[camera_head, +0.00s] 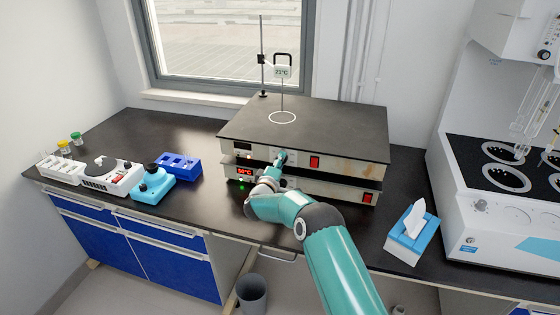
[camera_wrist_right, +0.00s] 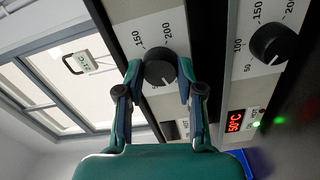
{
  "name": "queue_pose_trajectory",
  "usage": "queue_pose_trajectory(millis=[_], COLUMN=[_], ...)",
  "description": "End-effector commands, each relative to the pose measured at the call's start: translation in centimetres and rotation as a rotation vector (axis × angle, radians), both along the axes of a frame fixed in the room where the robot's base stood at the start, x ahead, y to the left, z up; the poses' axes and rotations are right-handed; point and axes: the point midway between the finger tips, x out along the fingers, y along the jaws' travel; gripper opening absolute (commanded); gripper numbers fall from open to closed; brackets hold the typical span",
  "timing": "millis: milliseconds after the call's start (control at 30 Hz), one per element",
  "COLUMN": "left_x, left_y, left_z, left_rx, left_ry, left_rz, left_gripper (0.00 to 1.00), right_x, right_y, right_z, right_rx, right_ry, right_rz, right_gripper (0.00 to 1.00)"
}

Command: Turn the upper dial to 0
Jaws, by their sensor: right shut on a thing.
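The upper dial (camera_wrist_right: 160,68) is a round black knob on a pale panel with 150 and 200 printed beside it. My right gripper (camera_wrist_right: 161,92) has one finger on each side of it and is shut on it. In the head view my right gripper (camera_head: 280,158) is at the front of the upper unit (camera_head: 336,163) and hides the dial. The dial's exact setting is hard to read. The lower dial (camera_wrist_right: 274,44) stands free to the right in the wrist view, beside a red 50°C display (camera_wrist_right: 236,121). My left gripper is not in view.
A stand with a 21°C readout (camera_head: 282,72) rises behind the black top plate (camera_head: 325,118). A tissue box (camera_head: 408,240) is at the right, near a large white machine (camera_head: 500,220). Small lab devices (camera_head: 108,172) stand at the left. Bare counter (camera_head: 215,205) lies between.

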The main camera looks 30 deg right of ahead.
Motion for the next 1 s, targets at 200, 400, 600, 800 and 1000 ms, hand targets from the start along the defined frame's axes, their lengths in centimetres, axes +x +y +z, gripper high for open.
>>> queue_pose_trajectory(millis=[200, 400, 600, 800, 1000], left_x=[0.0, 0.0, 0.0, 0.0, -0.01], left_y=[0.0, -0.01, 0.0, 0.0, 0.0], left_z=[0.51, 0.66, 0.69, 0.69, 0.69], left_rx=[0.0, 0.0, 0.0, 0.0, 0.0], left_ry=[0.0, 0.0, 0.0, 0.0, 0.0], left_rz=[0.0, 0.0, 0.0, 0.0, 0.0], left_gripper=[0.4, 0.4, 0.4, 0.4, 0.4], right_x=[0.27, 0.29, 0.3, 0.31, 0.31], right_y=[0.43, 0.46, 0.49, 0.51, 0.53], right_z=[0.09, 0.04, -0.03, -0.06, -0.1], right_rx=[-0.086, -0.13, -0.144, -0.144, -0.143], right_ry=[0.104, 0.155, 0.174, 0.175, 0.175], right_rz=[0.012, 0.013, 0.014, 0.014, 0.014], right_gripper=[0.02, 0.02, 0.02, 0.02, 0.49])
